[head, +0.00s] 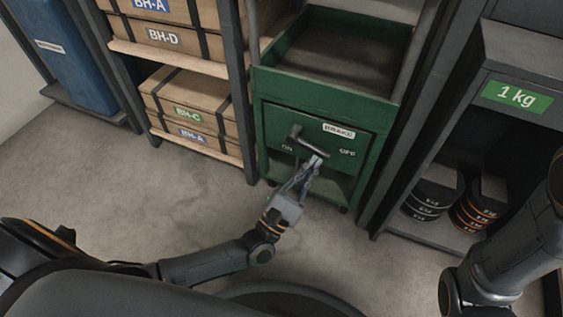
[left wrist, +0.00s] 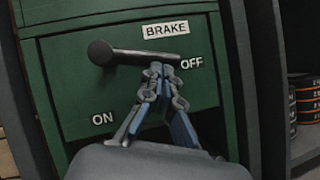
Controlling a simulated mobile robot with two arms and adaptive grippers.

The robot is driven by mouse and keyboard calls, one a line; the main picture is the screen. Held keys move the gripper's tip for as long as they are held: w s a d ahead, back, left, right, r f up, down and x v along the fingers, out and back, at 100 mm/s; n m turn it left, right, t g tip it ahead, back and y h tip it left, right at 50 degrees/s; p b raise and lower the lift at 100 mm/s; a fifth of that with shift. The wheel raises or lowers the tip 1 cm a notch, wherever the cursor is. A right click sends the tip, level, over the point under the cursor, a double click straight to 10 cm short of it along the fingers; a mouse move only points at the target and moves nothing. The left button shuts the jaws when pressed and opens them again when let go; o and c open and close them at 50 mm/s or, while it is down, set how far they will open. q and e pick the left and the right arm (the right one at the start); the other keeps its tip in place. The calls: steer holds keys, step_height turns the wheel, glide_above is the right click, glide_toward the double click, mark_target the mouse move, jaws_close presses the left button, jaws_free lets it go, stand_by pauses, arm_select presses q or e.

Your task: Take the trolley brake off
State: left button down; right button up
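The green trolley (head: 325,88) has a front panel with a BRAKE label (left wrist: 166,30) and a dark brake lever (head: 308,143). The ON mark (left wrist: 102,119) is at the lower left. My left gripper (head: 316,162) is shut, its fingertips (left wrist: 160,69) together at the lever's lower edge near the free end. I cannot tell whether they touch it. My right gripper is out of view.
A shelf with cardboard boxes (head: 185,105) stands left of the trolley. On the right, a dark rack with a 1 kg sign (head: 516,96) holds black stacked discs (head: 428,198). The floor (head: 190,195) in front is clear.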

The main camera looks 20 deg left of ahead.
arm_select(q)
steer(key=shift+d+r+n+t+y, duration=0.35)
steer(key=shift+r+n+y, duration=0.3)
steer(key=shift+n, duration=0.25)
steer(key=shift+d+r, duration=0.1)
step_height(320, 180, up, 10)
stand_by(0.8)
steer(key=shift+w+r, duration=0.1)
